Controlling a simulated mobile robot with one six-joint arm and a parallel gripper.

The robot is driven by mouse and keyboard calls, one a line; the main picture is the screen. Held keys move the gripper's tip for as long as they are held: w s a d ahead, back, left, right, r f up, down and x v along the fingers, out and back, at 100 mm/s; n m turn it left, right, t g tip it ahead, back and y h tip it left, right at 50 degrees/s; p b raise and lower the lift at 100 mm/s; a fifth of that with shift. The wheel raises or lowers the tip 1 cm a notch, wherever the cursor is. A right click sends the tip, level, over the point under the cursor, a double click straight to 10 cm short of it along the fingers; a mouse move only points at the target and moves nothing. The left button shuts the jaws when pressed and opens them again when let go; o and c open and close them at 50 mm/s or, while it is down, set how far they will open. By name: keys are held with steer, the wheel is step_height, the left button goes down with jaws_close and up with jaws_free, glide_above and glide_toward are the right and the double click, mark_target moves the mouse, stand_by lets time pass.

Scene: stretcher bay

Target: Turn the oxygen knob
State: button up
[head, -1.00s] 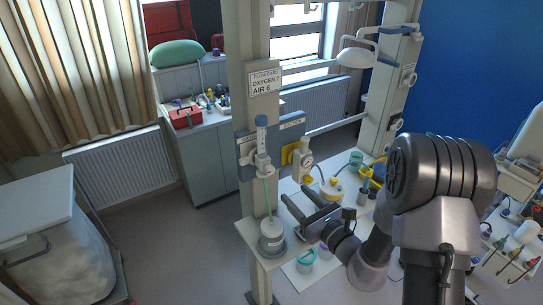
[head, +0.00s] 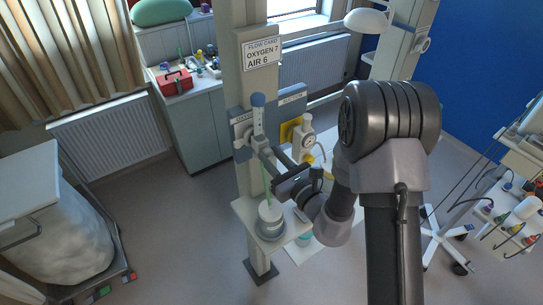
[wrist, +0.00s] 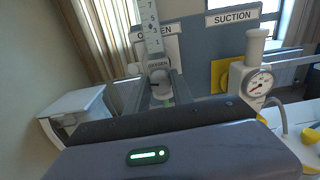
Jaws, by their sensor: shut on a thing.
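The oxygen flowmeter (head: 258,122) is a clear scaled tube with a blue top on the post's rail panel. In the wrist view its scale (wrist: 151,33) stands upright above a pale body marked OXYGEN. The oxygen knob (wrist: 160,78) is at the base of that body, between my fingertips, and partly hidden by them. My gripper (head: 262,162) reaches in from the right, its fingers shut on the knob; it also shows in the wrist view (wrist: 162,93). A flow card (head: 262,53) on the post reads OXYGEN 7, AIR 6. The flow level in the tube is too small to read.
A suction gauge (head: 305,147) with a yellow plate (head: 288,131) sits just right of the flowmeter. A humidifier bottle (head: 270,215) with a green tube stands on the shelf below my gripper. A covered cart (head: 55,220) is at left; the floor between is free.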

jaws_close()
steer(key=m+p, duration=0.1)
steer(key=m, duration=0.3)
steer(key=shift+r, duration=0.1)
steer(key=m+p, duration=0.1)
steer(key=m, duration=0.2)
steer(key=shift+m, duration=0.3)
steer(key=m+p, duration=0.2)
steer(key=m, duration=0.2)
steer(key=shift+w+d, duration=0.1)
steer(key=shift+m+p, duration=0.6)
steer(key=shift+m, duration=1.3)
